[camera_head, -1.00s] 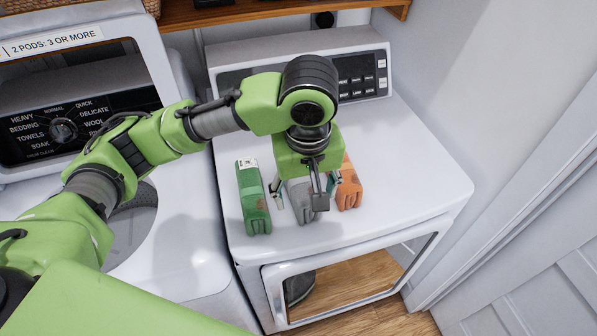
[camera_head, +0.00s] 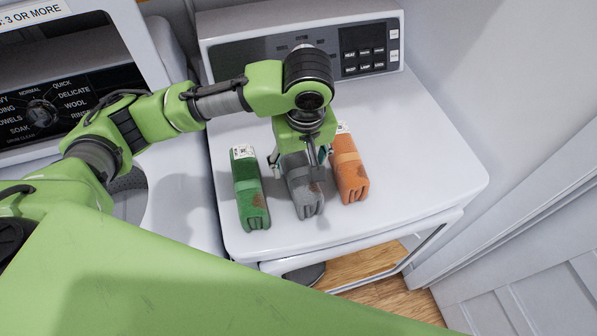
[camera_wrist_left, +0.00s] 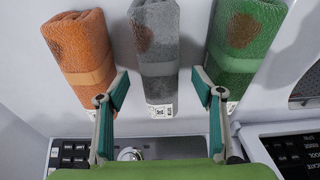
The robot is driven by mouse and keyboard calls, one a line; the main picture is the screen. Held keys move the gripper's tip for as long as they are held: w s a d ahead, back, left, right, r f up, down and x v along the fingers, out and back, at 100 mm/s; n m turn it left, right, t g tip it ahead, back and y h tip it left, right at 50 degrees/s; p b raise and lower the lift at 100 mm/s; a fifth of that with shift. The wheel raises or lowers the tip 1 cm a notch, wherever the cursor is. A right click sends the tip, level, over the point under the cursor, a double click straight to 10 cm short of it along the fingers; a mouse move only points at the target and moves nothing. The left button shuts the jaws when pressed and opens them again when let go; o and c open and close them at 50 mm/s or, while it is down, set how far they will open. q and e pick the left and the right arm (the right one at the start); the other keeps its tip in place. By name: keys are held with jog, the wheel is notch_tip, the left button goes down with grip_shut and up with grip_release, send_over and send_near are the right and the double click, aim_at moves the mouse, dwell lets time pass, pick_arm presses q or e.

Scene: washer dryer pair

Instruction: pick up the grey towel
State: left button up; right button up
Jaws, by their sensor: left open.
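The grey towel (camera_head: 306,190) is a folded bundle with a brown stain, lying on the white dryer top (camera_head: 400,180) between a green towel and an orange towel. In the wrist view the grey towel (camera_wrist_left: 155,55) lies in the upper middle, with a white tag at its lower end. My left gripper (camera_head: 297,165) is open above the tag-end half of the grey towel. In the wrist view its two teal-padded fingers (camera_wrist_left: 160,88) stand apart on either side of that end, with no visible grip on it. Part of the towel is hidden under the gripper in the head view. My right gripper is not in view.
The green towel (camera_head: 250,195) lies close on the left and the orange towel (camera_head: 350,170) close on the right, with narrow gaps. The dryer control panel (camera_head: 365,48) rises behind. The open washer (camera_head: 190,190) is at left. Dryer top at right is clear.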

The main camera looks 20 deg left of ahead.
pick_arm(q)
jog(key=shift+w+a+f+p, duration=0.1)
jog(key=shift+f+p, duration=0.2)
jog(key=shift+f, duration=0.3)
jog(key=shift+w+a+f+p, duration=0.1)
jog(key=shift+f+p, duration=0.15)
jog(key=shift+f, duration=0.3)
jog(key=shift+w+f, duration=0.2)
jog(key=shift+f, duration=0.95)
jog(key=shift+a+f, duration=0.1)
jog(key=shift+f, duration=0.35)
jog(key=shift+c, duration=0.3)
jog(key=shift+w, duration=0.1)
jog(key=c, duration=1.4)
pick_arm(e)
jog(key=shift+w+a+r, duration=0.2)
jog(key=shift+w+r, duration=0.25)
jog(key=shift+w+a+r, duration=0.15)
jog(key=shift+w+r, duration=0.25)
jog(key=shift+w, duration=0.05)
